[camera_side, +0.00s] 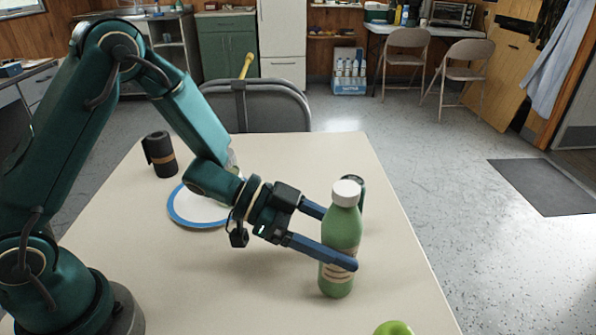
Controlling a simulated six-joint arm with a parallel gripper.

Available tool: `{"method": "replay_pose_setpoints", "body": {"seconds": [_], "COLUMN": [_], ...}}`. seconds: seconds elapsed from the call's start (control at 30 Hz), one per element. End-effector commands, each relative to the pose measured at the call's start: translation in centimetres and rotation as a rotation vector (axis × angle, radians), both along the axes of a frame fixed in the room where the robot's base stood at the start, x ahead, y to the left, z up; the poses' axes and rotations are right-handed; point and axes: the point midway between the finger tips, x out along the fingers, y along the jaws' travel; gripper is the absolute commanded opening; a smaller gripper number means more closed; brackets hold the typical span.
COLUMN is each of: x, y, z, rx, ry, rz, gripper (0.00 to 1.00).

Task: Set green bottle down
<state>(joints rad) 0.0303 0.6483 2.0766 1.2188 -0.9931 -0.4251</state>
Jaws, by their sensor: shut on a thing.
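The green bottle (342,238) has a white cap and a pale label low on its body. It is upright at the right part of the table (270,290). My gripper (340,240) reaches in from the left with its blue fingers shut around the bottle's sides. One finger crosses the front of the bottle and the other is mostly hidden behind it. The bottle's base is at or just above the tabletop; I cannot tell whether it touches.
A blue-rimmed white plate (183,217) lies under my arm. A dark rolled item (160,155) stands at the back left. A dark object (360,190) shows partly behind the bottle. A green apple-like thing (393,328) is at the front edge. A chair (262,106) stands behind the table.

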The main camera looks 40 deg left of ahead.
Motion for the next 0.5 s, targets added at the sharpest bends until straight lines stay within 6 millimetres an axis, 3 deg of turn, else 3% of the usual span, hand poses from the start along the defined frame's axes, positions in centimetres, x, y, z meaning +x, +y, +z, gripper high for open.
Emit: {"method": "replay_pose_setpoints", "body": {"seconds": [0.07, 0.1, 0.17, 0.5], "x": [-0.01, 0.0, 0.01, 0.01], "y": [0.01, 0.02, 0.01, 0.0], "z": [-0.3, -0.27, -0.24, -0.08], "rx": [-0.001, 0.0, 0.0, -0.001], "ry": [0.003, 0.001, 0.001, 0.0], "rz": [0.0, 0.0, 0.0, 0.0], "gripper": [0.16, 0.81, 0.99, 0.99]}}
